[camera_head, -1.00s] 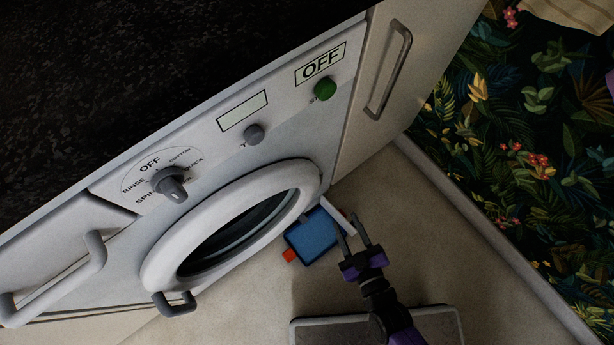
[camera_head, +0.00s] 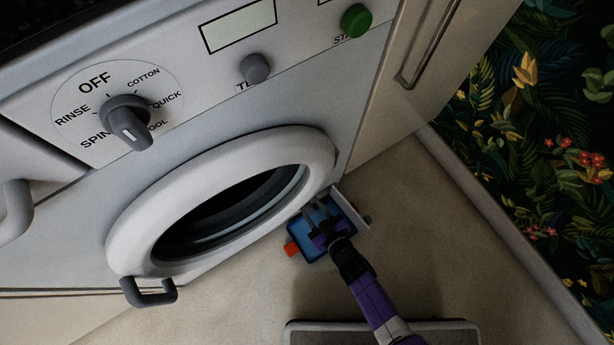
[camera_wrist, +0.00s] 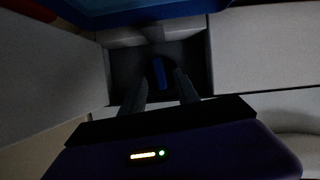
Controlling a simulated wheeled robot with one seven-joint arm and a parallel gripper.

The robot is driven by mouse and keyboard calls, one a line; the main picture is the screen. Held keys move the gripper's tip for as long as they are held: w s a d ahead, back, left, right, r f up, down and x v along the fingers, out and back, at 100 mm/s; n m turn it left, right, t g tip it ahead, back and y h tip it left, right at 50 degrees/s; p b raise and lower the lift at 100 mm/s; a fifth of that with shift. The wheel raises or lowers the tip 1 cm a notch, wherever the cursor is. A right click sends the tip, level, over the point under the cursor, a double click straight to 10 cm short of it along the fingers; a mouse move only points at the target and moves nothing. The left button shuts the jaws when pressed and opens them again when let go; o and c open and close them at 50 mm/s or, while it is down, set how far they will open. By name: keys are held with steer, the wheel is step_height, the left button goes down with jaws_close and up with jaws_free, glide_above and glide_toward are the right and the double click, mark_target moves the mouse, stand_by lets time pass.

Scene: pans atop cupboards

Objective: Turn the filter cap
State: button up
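The filter cap (camera_wrist: 160,73) shows in the wrist view as a blue grip bar on a dark round base, inside a dark square recess low in the washing machine's front. My gripper (camera_wrist: 160,88) is open, with one finger on each side of the bar's line. The fingertips point into the recess; I cannot tell whether they touch the cap. In the head view my gripper (camera_head: 315,206) is low by the machine's right front corner, over a blue tray, and hides the cap. A white flap (camera_head: 348,208) stands open beside it.
The blue tray (camera_head: 317,248) has an orange-red piece (camera_head: 291,249) at its left. The round door (camera_head: 125,235), with its grey handle (camera_head: 150,292), is close to the left. A cupboard (camera_head: 405,90) stands to the right. Floor (camera_head: 400,230) is clear on the right.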

steer(key=shift+b+x, duration=0.65)
steer(key=shift+x, duration=1.05)
jaws_close()
steer(key=shift+d+r, duration=0.1)
